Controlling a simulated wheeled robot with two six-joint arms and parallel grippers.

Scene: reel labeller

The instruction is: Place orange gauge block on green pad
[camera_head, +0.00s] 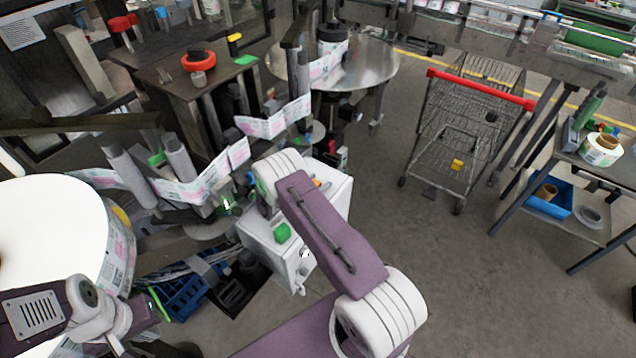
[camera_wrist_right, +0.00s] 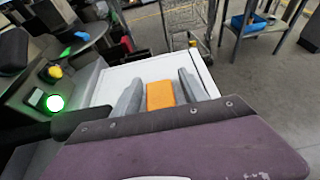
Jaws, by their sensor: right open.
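The orange gauge block (camera_wrist_right: 160,95) lies on the white cabinet top, between the two fingers of my right gripper (camera_wrist_right: 160,78) in the right wrist view. The fingers are open, one on each side of it; I cannot tell whether they touch it. In the head view only a sliver of orange (camera_head: 317,183) shows beside my right arm, which hides most of that gripper. A flat green patch, apparently the green pad (camera_head: 246,60), lies on the brown table at the back left. My left arm is at the lower left; its fingers cannot be made out.
A red ring (camera_head: 198,61) and a yellow-topped black item (camera_head: 235,40) are near the green patch. Label web and rollers stand between.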

